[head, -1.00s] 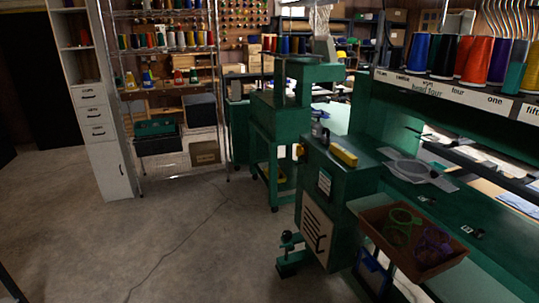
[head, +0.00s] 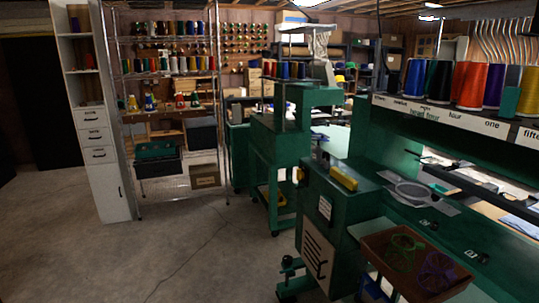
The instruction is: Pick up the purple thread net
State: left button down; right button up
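A dark purple net (head: 440,271) lies in the right part of a brown open box at the lower right of the head view. A green net (head: 402,252) lies to its left in the same box (head: 376,256). The box sits at the front side of the green machine. Neither of my grippers shows in the head view.
A green machine (head: 345,215) with a yellow block (head: 343,178) on top stands at centre right. Large thread spools (head: 468,85) stand on its upper shelf. A wire rack (head: 178,190) and white cabinet (head: 108,190) stand at the left. The concrete floor (head: 150,245) at left is clear.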

aim_at(450, 274)
jog(key=z, duration=1.25)
jog(key=j, duration=0.9)
jog(key=k, duration=0.05)
